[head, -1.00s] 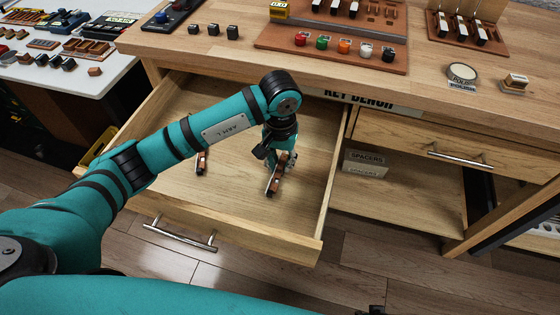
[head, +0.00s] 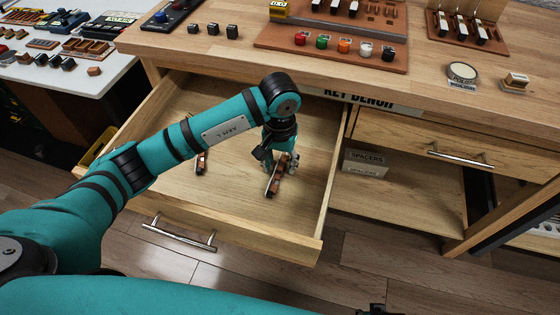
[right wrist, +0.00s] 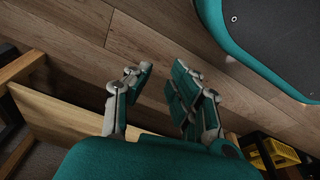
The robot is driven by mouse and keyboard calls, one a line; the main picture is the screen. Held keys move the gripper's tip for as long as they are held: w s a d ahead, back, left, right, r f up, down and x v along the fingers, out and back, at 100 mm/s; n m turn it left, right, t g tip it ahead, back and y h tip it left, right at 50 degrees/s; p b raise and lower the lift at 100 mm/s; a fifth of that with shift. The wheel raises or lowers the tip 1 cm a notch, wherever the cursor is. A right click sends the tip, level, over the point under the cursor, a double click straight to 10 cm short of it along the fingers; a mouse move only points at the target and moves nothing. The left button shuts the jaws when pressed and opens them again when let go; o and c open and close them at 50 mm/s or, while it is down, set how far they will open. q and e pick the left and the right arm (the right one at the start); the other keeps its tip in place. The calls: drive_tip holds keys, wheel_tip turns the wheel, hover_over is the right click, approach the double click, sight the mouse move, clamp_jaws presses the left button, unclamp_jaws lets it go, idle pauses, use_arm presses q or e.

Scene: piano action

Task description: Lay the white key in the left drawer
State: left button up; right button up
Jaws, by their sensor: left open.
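The left drawer (head: 240,222) is pulled out, with a bare wooden floor. A slim brown key with a pale edge (head: 275,181) lies in its right half; I take it for the white key, though its white face barely shows. My left gripper (head: 279,163) is open, low over the drawer floor at the key's far end; whether a finger touches it I cannot tell. A second slim brown piece (head: 201,163) lies farther left in the drawer, partly behind my left arm. My right gripper (right wrist: 160,85) is open and empty above the floor in the right wrist view.
The bench top (head: 225,57) overhangs the drawer's back. A closed right drawer (head: 440,146) and a shelf with a spacers box (head: 366,162) are to the right. A white table (head: 60,75) with small parts stands left. A yellow crate (right wrist: 277,152) shows in the right wrist view.

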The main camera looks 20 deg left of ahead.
sight(280, 167)
use_arm(q)
drive_tip(key=shift+r, duration=0.15)
wheel_tip(280, 167, up, 12)
drive_tip(key=shift+p, duration=0.4)
use_arm(e)
drive_tip(key=f, duration=0.1)
drive_tip(key=s+f, duration=0.1)
drive_tip(key=shift+s+d+f, duration=0.2)
drive_tip(key=shift+s+f, duration=0.1)
drive_tip(key=shift+w, duration=0.1)
